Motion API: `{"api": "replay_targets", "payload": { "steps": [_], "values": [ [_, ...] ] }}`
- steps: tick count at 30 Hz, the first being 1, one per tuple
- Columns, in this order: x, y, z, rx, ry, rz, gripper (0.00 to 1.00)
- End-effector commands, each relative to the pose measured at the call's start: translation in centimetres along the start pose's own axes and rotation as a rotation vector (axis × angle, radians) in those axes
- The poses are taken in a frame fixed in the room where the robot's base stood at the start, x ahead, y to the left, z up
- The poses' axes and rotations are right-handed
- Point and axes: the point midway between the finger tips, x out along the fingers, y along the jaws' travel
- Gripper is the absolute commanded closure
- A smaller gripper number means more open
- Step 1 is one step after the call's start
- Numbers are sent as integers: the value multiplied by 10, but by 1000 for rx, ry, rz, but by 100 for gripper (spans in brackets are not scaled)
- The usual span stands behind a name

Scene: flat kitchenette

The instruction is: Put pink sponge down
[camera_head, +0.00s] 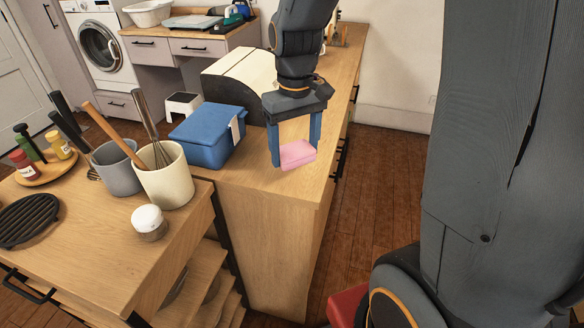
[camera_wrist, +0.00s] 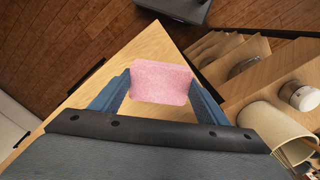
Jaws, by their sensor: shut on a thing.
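The pink sponge (camera_head: 298,154) is between the two blue fingers of my gripper (camera_head: 297,150), over the near end of the wooden counter (camera_head: 262,187). My gripper points down and is shut on the sponge. In the wrist view the sponge (camera_wrist: 161,82) lies between the fingertips of my gripper (camera_wrist: 160,90), with the counter's corner beyond it. I cannot tell whether the sponge touches the counter top or is slightly above it.
A blue box (camera_head: 208,136) with a lid stands left of my gripper. A cream crock (camera_head: 165,178) with a whisk, a grey crock (camera_head: 116,168) and a white-lidded jar (camera_head: 148,222) stand on the lower-left table. The counter's right edge and near corner are close to the sponge.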

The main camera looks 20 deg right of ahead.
Motion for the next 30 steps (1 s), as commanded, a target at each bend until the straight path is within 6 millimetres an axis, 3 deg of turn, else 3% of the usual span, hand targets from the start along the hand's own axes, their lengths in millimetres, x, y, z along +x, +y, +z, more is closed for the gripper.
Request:
{"api": "replay_targets", "payload": {
  "steps": [3,16,30],
  "values": [
    [20,-2,1,-5,-4,-1,56],
    [65,-1,1,-2,-3,0,56],
    [75,-1,0,-1,0,0,56]
  ]
}}
